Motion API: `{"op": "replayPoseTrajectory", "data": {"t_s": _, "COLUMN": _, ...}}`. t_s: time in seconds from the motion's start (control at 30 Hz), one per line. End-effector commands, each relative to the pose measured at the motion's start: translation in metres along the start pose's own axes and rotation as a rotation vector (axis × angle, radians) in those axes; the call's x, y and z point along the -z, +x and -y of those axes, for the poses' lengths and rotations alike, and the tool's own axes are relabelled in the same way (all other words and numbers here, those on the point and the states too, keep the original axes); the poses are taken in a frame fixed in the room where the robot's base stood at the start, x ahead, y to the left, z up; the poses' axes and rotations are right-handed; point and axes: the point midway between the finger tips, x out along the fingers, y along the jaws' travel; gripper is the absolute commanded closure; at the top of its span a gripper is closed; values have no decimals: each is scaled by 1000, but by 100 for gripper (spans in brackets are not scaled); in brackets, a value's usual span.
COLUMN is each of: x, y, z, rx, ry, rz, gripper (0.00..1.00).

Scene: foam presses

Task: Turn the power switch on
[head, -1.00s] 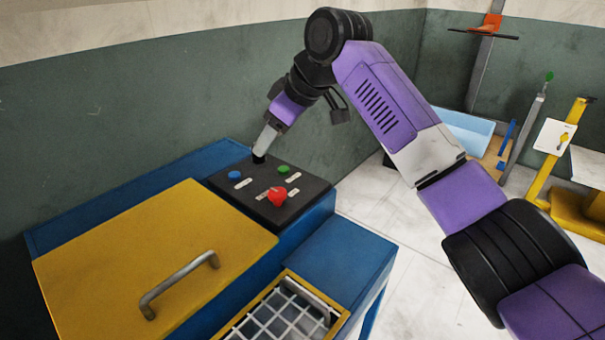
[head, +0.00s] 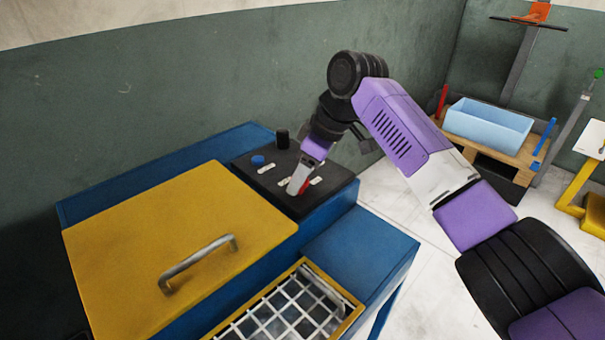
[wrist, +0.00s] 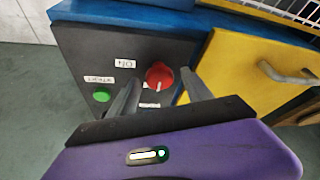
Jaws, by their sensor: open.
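The red knob (wrist: 160,74) sits on the black control panel (wrist: 80,45). Its white pointer mark faces the lower side in the wrist view, toward a small label whose text I cannot read. A white "ON" label (wrist: 125,63) lies to the knob's upper left. My gripper (wrist: 161,80) is open, with one finger to each side of the knob in the wrist view; I cannot tell whether they touch it. In the head view my gripper (head: 293,190) covers most of the red knob (head: 304,186).
A green button (wrist: 101,95) with a "START" label is beside the knob. A blue button (head: 257,161) and a black knob (head: 282,139) stand behind on the panel. The yellow lid (head: 180,250) with a metal handle (head: 198,262) and a wire grid (head: 285,315) are close by.

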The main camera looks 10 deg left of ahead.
Motion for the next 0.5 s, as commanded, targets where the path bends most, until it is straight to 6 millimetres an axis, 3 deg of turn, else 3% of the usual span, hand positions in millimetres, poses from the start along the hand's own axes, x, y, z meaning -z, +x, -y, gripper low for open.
{"op": "replayPoseTrajectory", "data": {"t_s": 0.3, "x": 0, "y": 3, "z": 0, "rx": -1, "ry": 0, "rz": -1, "gripper": 44}}
{"op": "replayPoseTrajectory", "data": {"t_s": 0.5, "x": 0, "y": 2, "z": 0, "rx": -1, "ry": 0, "rz": -1, "gripper": 83}}
